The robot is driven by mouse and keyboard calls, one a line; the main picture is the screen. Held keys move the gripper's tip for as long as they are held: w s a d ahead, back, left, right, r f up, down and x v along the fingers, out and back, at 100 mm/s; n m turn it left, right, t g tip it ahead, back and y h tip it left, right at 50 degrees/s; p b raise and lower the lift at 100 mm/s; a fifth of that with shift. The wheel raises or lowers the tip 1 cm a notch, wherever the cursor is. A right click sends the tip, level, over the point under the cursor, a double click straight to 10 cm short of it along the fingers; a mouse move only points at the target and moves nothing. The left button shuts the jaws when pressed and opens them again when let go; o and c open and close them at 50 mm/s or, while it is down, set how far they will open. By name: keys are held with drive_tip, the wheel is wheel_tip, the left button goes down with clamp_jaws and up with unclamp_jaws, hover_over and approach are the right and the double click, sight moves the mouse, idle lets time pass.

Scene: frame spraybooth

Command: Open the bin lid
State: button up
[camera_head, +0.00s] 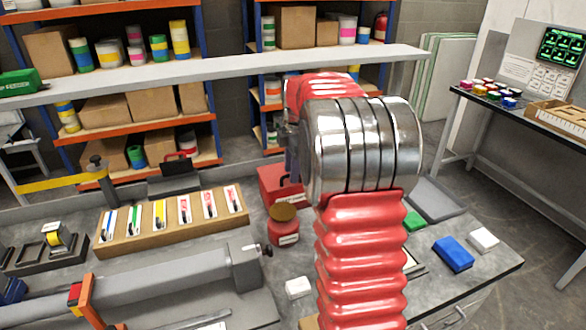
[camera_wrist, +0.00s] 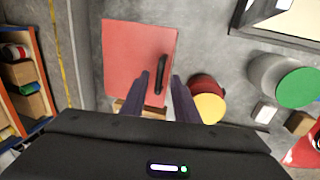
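The bin is a red box (camera_head: 275,184), partly hidden behind my arm in the head view. In the wrist view its flat red lid (camera_wrist: 130,50) lies shut, with a dark bar handle (camera_wrist: 162,74) near its right edge. My gripper (camera_wrist: 170,78) shows two dark fingers spread apart with nothing between them. The fingers point toward the handle and overlap the lid's right edge in the picture; I cannot tell whether they touch it.
A red jar with a yellowish lid (camera_head: 283,224) stands close to the bin and also shows in the wrist view (camera_wrist: 208,106). A wooden rack of tools (camera_head: 172,222) lies left. Blue (camera_head: 454,253) and white (camera_head: 484,240) blocks lie right. A long grey shelf (camera_head: 215,72) crosses behind.

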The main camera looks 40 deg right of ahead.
clamp_jaws()
idle(0.6)
drive_tip(key=shift+s+d, duration=0.15)
drive_tip(key=shift+d, duration=0.1)
drive_tip(key=shift+a+r, duration=0.1)
